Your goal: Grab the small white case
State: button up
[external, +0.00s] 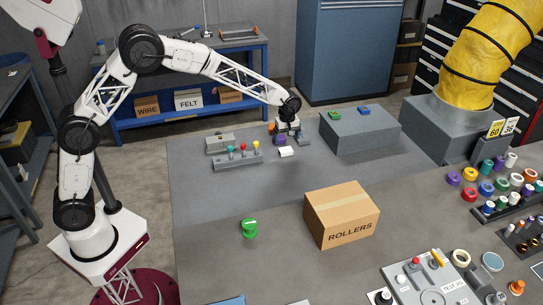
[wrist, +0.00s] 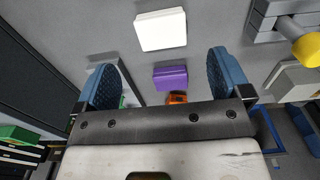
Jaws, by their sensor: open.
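The small white case (external: 286,152) lies flat on the grey table, just in front of a purple case (external: 280,140). In the wrist view the white case (wrist: 161,30) is near the top, beyond the fingertips, and the purple case (wrist: 170,77) shows between the fingers. My gripper (external: 288,136) is above the table close behind the white case. In the wrist view its two blue-padded fingers (wrist: 160,62) are spread wide with nothing held. An orange thing (wrist: 177,98) is partly hidden by the gripper body.
A grey rack with coloured knobs (external: 238,163) and a grey case (external: 219,143) stand left of the white case. A grey block (external: 358,137) bearing green and blue cases is to the right. A cardboard box (external: 341,216) and a green spool (external: 250,228) stand in front, with clear table between.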

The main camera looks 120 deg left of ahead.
aim_at(286, 150)
jog(key=shift+f, duration=1.05)
jog(key=shift+f, duration=0.1)
jog(key=shift+f, duration=2.5)
jog(key=shift+c, duration=0.4)
jog(key=c, duration=0.9)
